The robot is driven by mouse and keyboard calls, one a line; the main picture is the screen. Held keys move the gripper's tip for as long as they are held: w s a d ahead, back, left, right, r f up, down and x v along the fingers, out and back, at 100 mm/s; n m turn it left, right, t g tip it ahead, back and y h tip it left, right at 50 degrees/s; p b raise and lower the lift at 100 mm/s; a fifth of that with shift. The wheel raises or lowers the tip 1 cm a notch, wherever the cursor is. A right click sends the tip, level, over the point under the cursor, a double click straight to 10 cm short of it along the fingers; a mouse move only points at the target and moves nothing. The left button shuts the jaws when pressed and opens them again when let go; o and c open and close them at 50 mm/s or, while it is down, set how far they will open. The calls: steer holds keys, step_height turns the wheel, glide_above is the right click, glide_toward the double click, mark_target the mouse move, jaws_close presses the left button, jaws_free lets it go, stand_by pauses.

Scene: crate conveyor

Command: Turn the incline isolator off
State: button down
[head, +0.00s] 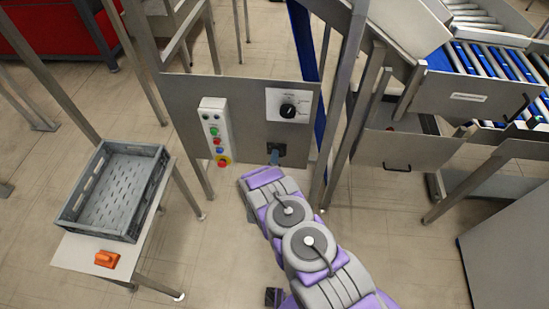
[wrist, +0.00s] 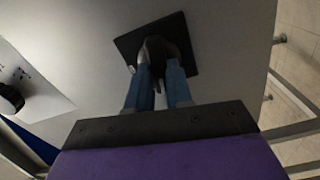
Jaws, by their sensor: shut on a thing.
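A grey panel (head: 245,90) stands upright ahead. Low on its right side is a black square plate (head: 283,148) with a dark handle; the plate also shows in the wrist view (wrist: 188,62). My gripper (head: 274,157) reaches this plate. In the wrist view its blue fingers (wrist: 158,72) are shut on the dark isolator handle (wrist: 155,45), which they partly hide. The handle's exact angle cannot be told. Above the plate is a white plate with a black rotary knob (head: 288,111); its lettering is too small to read.
A control box (head: 215,131) with several coloured buttons is left of the plate. A grey crate (head: 82,222) and an orange object (head: 106,258) rest on a stand at left. Conveyor rollers (head: 487,66) are at upper right. Metal posts flank the panel.

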steer(key=shift+a+f+n, duration=0.15)
steer(key=shift+a+n, duration=0.15)
steer(key=shift+n, duration=0.7)
steer(key=shift+s, duration=0.1)
steer(key=c, duration=1)
jaws_free()
steer(key=shift+a, duration=0.1)
steer(key=s+p, duration=0.1)
steer(key=s, duration=0.7)
steer(key=s+p, duration=0.2)
steer(key=s, duration=0.7)
steer(key=shift+s+a+f, duration=0.1)
steer(key=shift+s+a, duration=0.05)
steer(key=shift+a, duration=0.05)
